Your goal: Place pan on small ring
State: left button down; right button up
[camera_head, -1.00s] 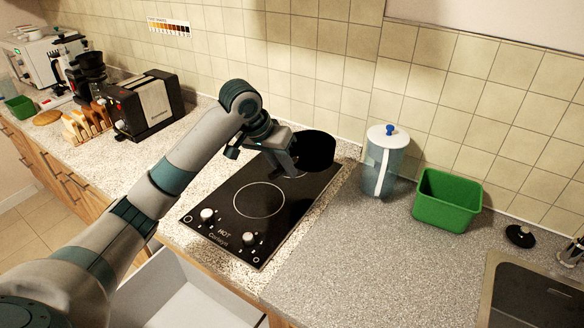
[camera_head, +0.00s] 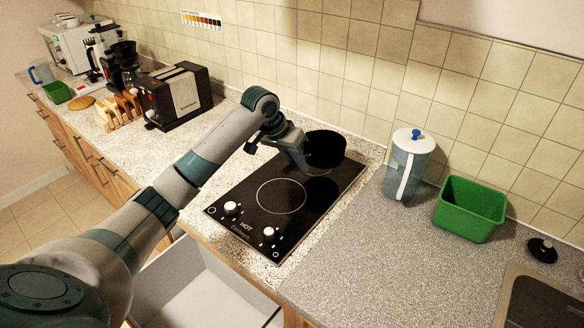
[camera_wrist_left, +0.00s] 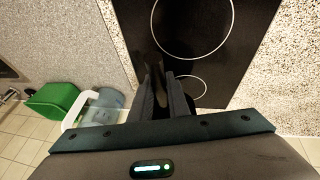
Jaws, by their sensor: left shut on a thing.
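The black pan (camera_head: 325,149) is over the back part of the black hob (camera_head: 241,210) in the head view. My left gripper (camera_head: 301,156) is shut on its handle, on the pan's left side. In the left wrist view the fingers (camera_wrist_left: 166,90) close on the dark handle (camera_wrist_left: 158,84); the pan's body is hidden there. The small ring (camera_wrist_left: 205,87) shows partly beyond the fingers. I cannot tell whether the pan touches the hob. My right gripper is not in view.
The large ring (camera_head: 281,179) is bare. A jug with a white lid (camera_head: 414,138) and a green bin (camera_head: 471,208) stand right of the hob. A toaster (camera_head: 174,95) stands left. An open drawer (camera_head: 205,290) sticks out below the front edge.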

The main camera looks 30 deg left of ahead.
pick_arm(q)
jog(key=w+a+f+p, duration=0.1)
jog(key=w+a+f, duration=0.2)
jog(key=a, duration=0.1)
jog(key=shift+w, duration=0.2)
jog(key=shift+p, duration=0.35)
notch_tip(320, 180, down, 3)
jog(key=shift+s+r+p, duration=0.1)
jog(key=shift+r+p, duration=0.1)
jog(key=shift+p, duration=0.65)
jog(key=shift+f, duration=0.65)
jog(key=c, duration=1.7)
grip_release()
jog(key=shift+f, duration=0.1)
